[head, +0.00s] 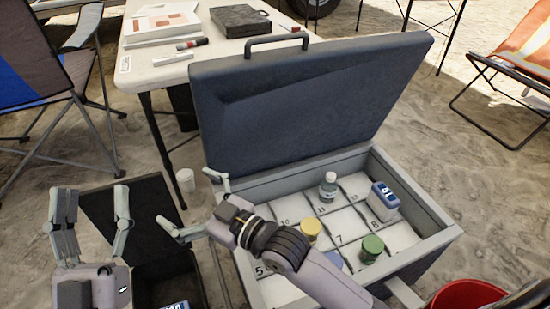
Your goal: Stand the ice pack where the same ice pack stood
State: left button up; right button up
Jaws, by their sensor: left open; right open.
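A white and blue block (384,201), which looks like an ice pack, stands upright at the far right of the open cooler (408,232), near the label 8. A similar white and blue item (176,304) shows partly at the bottom edge, in the black box (160,272); most of it is cut off. My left gripper (93,190) is open and empty, over the left side of the black box's area. My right gripper (187,198) is open and empty between the box and the cooler. My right arm hides part of the cooler's near left cells.
The cooler's numbered grid holds a clear bottle (328,187), a yellow-lidded jar (311,230) and a green-lidded jar (372,248). Its raised lid (300,100) stands behind. A white table (150,75), a white cup (185,180) and a red bucket (470,296) are around.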

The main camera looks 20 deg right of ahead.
jog(key=s+d+r+m+t+h, duration=0.2)
jog(key=s+d+r+m+t, duration=0.1)
jog(key=d+r, duration=0.4)
jog(key=s+d+r+m+t+h, duration=0.3)
jog(key=s+d+r+m+t, duration=0.1)
jog(key=s+d+r+t, duration=0.2)
jog(key=shift+s+d+r+t, duration=0.2)
jog(key=shift+d+r+t, duration=0.2)
jog(key=shift+d+t, duration=0.55)
jog(key=shift+d, duration=0.1)
